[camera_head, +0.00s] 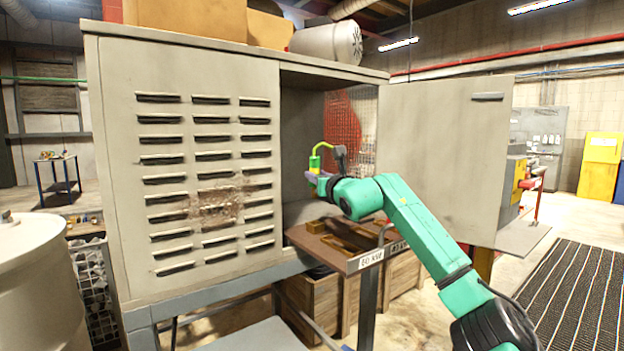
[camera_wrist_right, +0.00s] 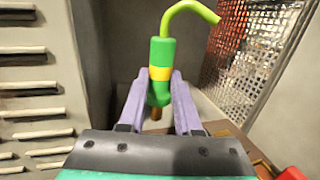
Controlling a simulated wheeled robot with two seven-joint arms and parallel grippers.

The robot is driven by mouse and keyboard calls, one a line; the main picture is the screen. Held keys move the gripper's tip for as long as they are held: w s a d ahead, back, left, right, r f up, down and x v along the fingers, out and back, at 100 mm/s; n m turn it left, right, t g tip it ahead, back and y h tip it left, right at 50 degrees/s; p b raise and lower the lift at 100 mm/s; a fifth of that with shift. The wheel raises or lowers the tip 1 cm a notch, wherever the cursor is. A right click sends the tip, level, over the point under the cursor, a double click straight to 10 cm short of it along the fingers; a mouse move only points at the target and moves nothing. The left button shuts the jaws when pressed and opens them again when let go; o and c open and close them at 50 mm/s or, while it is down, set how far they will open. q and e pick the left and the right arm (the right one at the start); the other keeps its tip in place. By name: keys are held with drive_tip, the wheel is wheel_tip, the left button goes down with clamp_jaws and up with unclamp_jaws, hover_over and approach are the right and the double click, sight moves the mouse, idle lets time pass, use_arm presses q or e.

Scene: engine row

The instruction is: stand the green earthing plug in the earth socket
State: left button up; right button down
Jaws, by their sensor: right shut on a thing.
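The green earthing plug (camera_head: 315,161) has a yellow band and a bent light-green cable tail on top. It also shows upright in the right wrist view (camera_wrist_right: 160,54), with a copper-coloured pin at its lower end. My right gripper (camera_head: 318,179) is shut on the plug, with its pale purple fingers (camera_wrist_right: 160,88) on either side of the body. It holds the plug in the open bay of the grey cabinet (camera_head: 205,60), above a brown wooden tray (camera_head: 362,262). I cannot make out the earth socket. My left gripper is not in view.
The cabinet door (camera_head: 440,140) stands open to the right of my right arm. Wooden crates (camera_head: 400,285) stand below the tray. A pale drum (camera_head: 35,275) is at the left.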

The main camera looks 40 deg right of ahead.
drive_tip(key=shift+s+a+r, duration=0.1)
drive_tip(key=shift+s+r, duration=0.15)
drive_tip(key=shift+s, duration=0.15)
drive_tip(key=f+b, duration=0.5)
drive_tip(key=shift+w, duration=0.2)
drive_tip(key=shift+f+b, duration=0.5)
drive_tip(key=shift+f, duration=0.1)
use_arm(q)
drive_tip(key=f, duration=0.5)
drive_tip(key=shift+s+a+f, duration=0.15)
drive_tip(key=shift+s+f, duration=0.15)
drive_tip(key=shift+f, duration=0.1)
use_arm(e)
drive_tip(key=shift+r, duration=0.1)
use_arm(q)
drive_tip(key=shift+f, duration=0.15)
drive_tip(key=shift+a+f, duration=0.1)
